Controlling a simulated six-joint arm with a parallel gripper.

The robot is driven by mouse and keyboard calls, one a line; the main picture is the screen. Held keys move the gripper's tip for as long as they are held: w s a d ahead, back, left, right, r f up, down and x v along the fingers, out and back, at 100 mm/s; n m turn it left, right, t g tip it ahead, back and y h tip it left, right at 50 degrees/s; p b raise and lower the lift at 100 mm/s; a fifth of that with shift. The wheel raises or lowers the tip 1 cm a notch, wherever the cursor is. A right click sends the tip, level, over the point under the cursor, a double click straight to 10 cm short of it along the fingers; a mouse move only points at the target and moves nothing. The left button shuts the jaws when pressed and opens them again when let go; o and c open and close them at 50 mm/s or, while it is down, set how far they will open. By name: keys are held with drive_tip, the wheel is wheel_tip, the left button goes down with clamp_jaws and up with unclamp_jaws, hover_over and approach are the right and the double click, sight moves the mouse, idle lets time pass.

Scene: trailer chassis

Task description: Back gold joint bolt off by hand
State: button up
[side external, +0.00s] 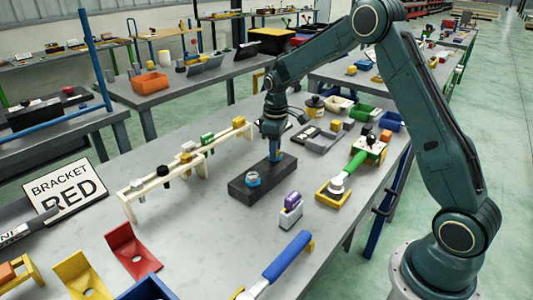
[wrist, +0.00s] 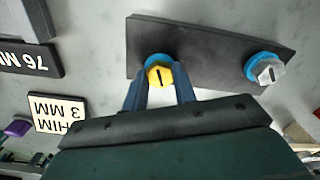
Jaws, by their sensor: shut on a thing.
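The gold joint bolt (wrist: 160,75) has a yellow hex head with a dark line across it and stands in a blue ring (wrist: 157,58) on a black block (wrist: 205,42). My gripper (wrist: 160,88) has its two blue fingers on either side of the gold head, shut on it. A silver bolt (wrist: 271,71) stands in a second blue ring at the other end of the block. In the side view the black block (side external: 240,190) lies on the grey bench, with my gripper (side external: 275,156) pointing down over its far end. There the gold head is hidden by the fingers.
A cream rack (side external: 128,208) with several coloured pieces stands left of the block. A purple-topped grey piece (side external: 290,215) and a green-handled tool (side external: 345,175) lie to the right. A blue-handled bar (side external: 288,255) lies in front. Label plates (wrist: 57,112) show in the wrist view.

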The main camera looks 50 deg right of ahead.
drive_tip(key=n, duration=0.5)
drive_tip(key=shift+s+f, duration=0.15)
drive_tip(key=shift+f, duration=0.1)
drive_tip(key=shift+n, duration=0.3)
drive_tip(key=o, duration=1)
drive_tip(key=shift+r, duration=0.1)
drive_tip(key=shift+r, duration=0.15)
drive_tip(key=shift+w+r, duration=0.2)
drive_tip(key=shift+r, duration=0.65)
wheel_tip(320, 180, up, 12)
